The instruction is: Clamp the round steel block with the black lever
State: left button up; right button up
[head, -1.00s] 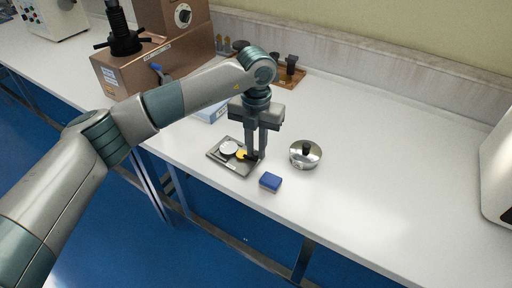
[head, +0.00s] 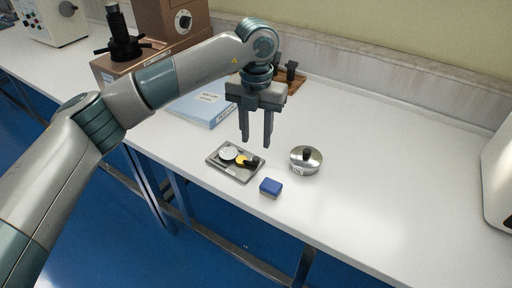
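The round steel block (head: 228,153) is a pale silver disc lying on the left part of a small grey metal plate (head: 235,174). A yellow round part (head: 240,159) sits right beside it. The black lever (head: 252,162) is on the plate's right side, next to the yellow part. Whether the lever presses on the block is too small to tell. My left gripper (head: 256,143) hangs with its fingers pointing down just above and behind the plate. Its fingers are apart with nothing between them. My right gripper is not in view.
A blue-white folder (head: 205,107) and a brown tester (head: 120,68) are behind left. The right bench is mostly clear.

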pick_arm(q)
notch_tip(320, 180, up, 11)
jog(key=b, duration=0.1)
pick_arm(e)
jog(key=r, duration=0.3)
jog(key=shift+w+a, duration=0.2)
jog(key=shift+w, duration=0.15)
pick_arm(q)
jog(key=shift+f, duration=0.15)
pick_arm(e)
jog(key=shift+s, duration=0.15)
